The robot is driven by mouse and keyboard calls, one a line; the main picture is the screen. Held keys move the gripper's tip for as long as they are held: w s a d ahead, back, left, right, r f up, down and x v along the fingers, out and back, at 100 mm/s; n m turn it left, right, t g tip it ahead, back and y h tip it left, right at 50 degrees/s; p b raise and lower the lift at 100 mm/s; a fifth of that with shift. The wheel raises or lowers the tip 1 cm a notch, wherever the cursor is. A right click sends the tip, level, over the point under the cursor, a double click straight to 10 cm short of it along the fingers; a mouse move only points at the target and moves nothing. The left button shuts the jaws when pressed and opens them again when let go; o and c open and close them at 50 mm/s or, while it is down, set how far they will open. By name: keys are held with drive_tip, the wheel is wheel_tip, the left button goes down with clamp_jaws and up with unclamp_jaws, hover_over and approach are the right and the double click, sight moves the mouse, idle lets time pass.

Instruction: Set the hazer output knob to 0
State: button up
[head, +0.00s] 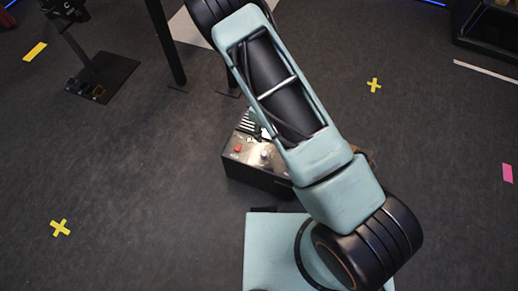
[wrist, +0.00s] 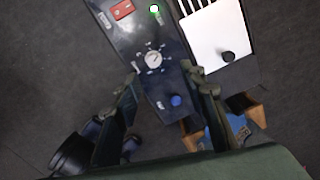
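A dark control box (wrist: 128,32) shows in the wrist view. On it is a round, pale knob (wrist: 153,58) ringed by small marks; its lettering is too small to read, so I cannot confirm it is the hazer output knob or tell its setting. My gripper (wrist: 158,74) is open, with a finger on each side of the panel below the pale knob and nothing seen between them in its grasp. A blue knob (wrist: 176,100) shows between the fingers. In the head view the box (head: 255,174) is partly covered by my arm, which hides the gripper.
The box also carries a red button (wrist: 122,9) and a lit green lamp (wrist: 154,8).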

sight(264, 153)
drive_tip(key=shift+m, duration=0.6)
drive_tip(key=f+b, duration=0.1)
drive_tip(key=f, duration=0.3)
drive_tip(key=s+f+b, duration=0.1)
drive_tip(key=f, duration=0.4)
drive_tip(key=f+b, duration=0.1)
drive_tip(key=f, duration=0.3)
drive_tip(key=shift+s+d+f+b, duration=0.25)
drive_tip(key=shift+s+b, duration=0.1)
drive_tip(key=shift+s, duration=0.05)
drive_tip(key=shift+c, duration=0.4)
clamp_jaws()
